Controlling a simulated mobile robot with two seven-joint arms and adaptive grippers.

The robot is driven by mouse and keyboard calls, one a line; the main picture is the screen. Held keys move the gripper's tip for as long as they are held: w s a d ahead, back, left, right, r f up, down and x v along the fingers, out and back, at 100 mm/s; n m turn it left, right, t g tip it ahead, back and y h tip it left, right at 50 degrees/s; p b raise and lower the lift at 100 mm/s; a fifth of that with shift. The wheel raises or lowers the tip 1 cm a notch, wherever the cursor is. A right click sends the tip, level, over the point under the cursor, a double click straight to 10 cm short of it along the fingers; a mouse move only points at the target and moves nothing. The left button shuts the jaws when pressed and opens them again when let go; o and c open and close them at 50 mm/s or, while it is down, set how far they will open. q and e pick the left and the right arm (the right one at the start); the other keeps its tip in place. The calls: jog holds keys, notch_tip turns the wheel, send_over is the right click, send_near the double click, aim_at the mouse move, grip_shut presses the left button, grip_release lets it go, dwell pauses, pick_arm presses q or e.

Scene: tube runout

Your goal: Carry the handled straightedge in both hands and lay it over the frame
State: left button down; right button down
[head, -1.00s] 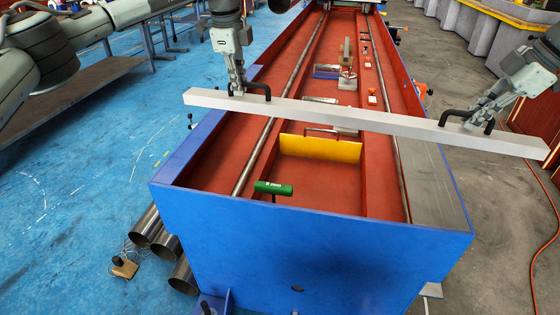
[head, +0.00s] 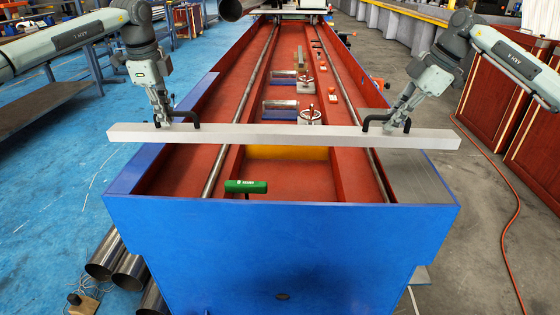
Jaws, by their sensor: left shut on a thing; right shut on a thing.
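The straightedge (head: 283,136) is a long pale grey bar with two black handles. It spans the width of the blue frame (head: 280,250) and sticks out past both sides. My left gripper (head: 163,120) is shut on the left handle (head: 178,114). My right gripper (head: 388,127) is shut on the right handle (head: 372,119). The bar looks nearly level in the head view. I cannot tell whether it touches the frame's side walls or hangs above them. It hides part of the yellow plate (head: 288,152) inside the red trough.
A green-handled tool (head: 246,187) stands near the trough's front end. Metal fixtures with handwheels (head: 309,115) sit in the middle. Steel pipes (head: 108,255) lie at the lower left. An orange hose (head: 510,220) runs over the floor at right.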

aim_at(167, 128)
pick_arm(q)
jog(key=shift+f, duration=0.15)
pick_arm(e)
jog(key=shift+f, duration=0.15)
